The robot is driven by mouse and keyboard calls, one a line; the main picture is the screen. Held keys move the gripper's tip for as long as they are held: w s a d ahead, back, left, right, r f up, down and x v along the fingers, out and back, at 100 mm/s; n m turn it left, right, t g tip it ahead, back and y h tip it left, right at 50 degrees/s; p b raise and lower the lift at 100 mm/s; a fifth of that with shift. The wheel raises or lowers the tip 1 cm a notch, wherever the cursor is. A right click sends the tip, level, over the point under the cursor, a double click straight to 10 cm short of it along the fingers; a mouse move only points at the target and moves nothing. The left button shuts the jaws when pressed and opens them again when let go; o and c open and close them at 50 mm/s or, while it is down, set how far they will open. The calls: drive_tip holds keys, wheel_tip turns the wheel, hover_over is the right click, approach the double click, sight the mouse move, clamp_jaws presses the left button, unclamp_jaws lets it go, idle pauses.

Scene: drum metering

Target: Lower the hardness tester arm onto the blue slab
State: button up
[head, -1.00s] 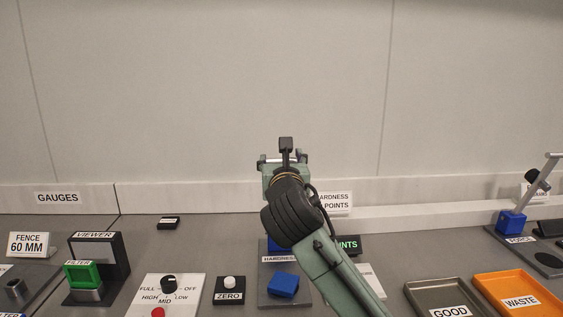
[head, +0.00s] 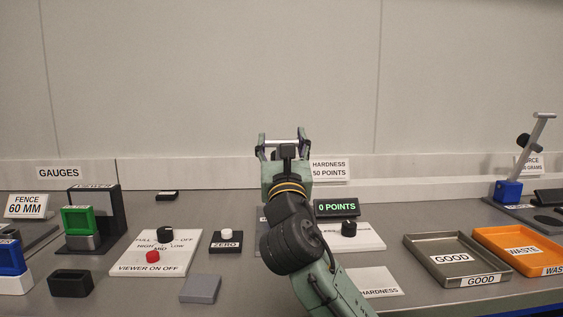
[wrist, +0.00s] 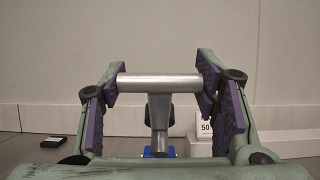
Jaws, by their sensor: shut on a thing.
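My gripper (head: 283,143) is shut on the silver crossbar handle of the hardness tester arm (wrist: 158,82), which runs between the purple finger pads in the wrist view. The tester arm's post drops from the bar, with a dark round part behind it and a blue part (wrist: 158,152) low down. The arm stands raised. My own arm covers most of the tester in the head view. The blue slab on the tester's plate is hidden behind my arm. The display (head: 337,208) reads 0 POINTS.
A HARDNESS 50 POINTS sign (head: 328,168) stands behind. A black knob (head: 349,229) on a white panel is right of my arm. A GOOD tray (head: 451,240) and orange WASTE tray (head: 488,238) lie right. A grey block (head: 200,288) and ZERO button (head: 226,237) are left.

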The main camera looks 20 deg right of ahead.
drive_tip(key=s+a+f+b, duration=0.1)
drive_tip(key=s+f+b, duration=0.4)
drive_tip(key=f+b, duration=0.2)
drive_tip(key=shift+s+a+f+b, duration=0.2)
drive_tip(key=shift+a+f+b, duration=0.1)
drive_tip(key=shift+f, duration=0.6)
drive_tip(key=o, duration=1.7)
drive_tip(key=shift+s, duration=0.1)
drive_tip(key=v, duration=0.7)
drive_tip(key=shift+f, duration=0.25)
